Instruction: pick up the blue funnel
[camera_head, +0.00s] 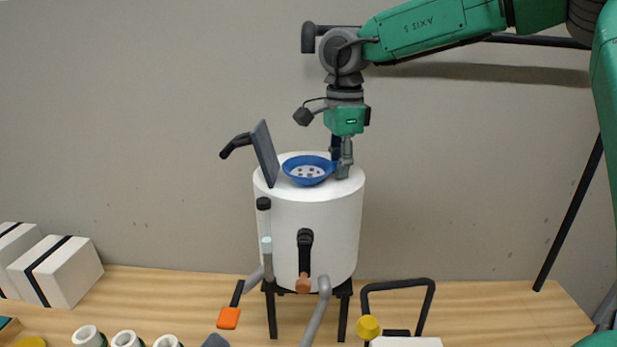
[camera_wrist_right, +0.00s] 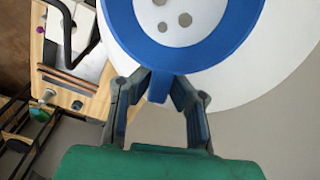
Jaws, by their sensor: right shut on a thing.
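The blue funnel (camera_head: 308,170) sits on top of the white cylindrical tank, a shallow round bowl with a pale, holed bottom. In the right wrist view the blue funnel (camera_wrist_right: 188,48) fills the upper middle, with a short blue tab pointing toward my gripper. My right gripper (camera_head: 341,168) comes down from above at the funnel's right side. In the wrist view my right gripper (camera_wrist_right: 160,88) is shut on that tab, one finger on each side. My left gripper is not in view.
The white tank (camera_head: 310,235) stands on dark legs with a tap and pipes in front. A dark hinged lid (camera_head: 265,153) stands raised left of the funnel. White boxes (camera_head: 62,272) lie at the left, and several white cups line the front. The wall behind is bare.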

